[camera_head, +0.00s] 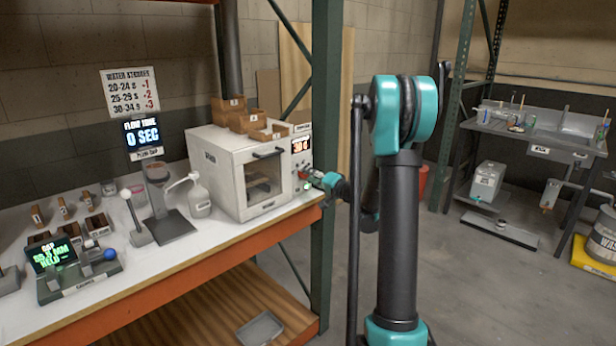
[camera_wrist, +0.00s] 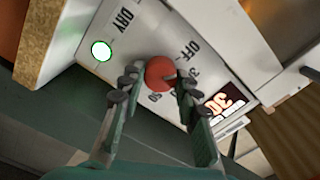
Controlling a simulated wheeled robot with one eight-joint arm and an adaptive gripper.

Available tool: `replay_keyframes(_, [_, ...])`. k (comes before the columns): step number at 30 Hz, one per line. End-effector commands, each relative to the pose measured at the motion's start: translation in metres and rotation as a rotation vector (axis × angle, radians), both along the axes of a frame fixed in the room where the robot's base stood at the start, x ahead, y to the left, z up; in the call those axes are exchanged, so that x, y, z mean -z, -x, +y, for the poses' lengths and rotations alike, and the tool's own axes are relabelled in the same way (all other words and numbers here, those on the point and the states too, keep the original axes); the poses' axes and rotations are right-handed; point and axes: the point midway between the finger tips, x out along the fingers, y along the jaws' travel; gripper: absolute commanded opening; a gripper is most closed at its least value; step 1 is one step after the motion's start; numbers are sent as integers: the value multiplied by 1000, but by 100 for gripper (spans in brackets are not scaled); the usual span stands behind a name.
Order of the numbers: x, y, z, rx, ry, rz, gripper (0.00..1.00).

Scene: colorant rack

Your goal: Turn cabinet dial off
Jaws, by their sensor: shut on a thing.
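The white drying cabinet (camera_head: 228,174) stands at the right end of the bench, with a glass door window. Its control panel (camera_wrist: 222,62) fills the wrist view and is marked DRY, OFF and numbers. The round red dial (camera_wrist: 160,73) sits between the fingers of my gripper (camera_wrist: 156,84), which is shut on it. The dial's pointer cannot be made out.
A lit display (camera_wrist: 222,104) reads 30, and a green lit button (camera_wrist: 101,50) is under DRY. Wooden trays (camera_head: 230,108) sit on the cabinet. A green rack post (camera_head: 322,150) stands close behind my arm.

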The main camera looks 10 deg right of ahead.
Motion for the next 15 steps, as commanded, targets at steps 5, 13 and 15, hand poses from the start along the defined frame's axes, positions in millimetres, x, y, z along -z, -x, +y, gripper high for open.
replay_keyframes(5, [1, 1, 1, -1, 109, -77, 3])
replay_keyframes(13, [1, 1, 1, -2, 215, -153, 3])
replay_keyframes(15, [1, 2, 1, -2, 232, -166, 3])
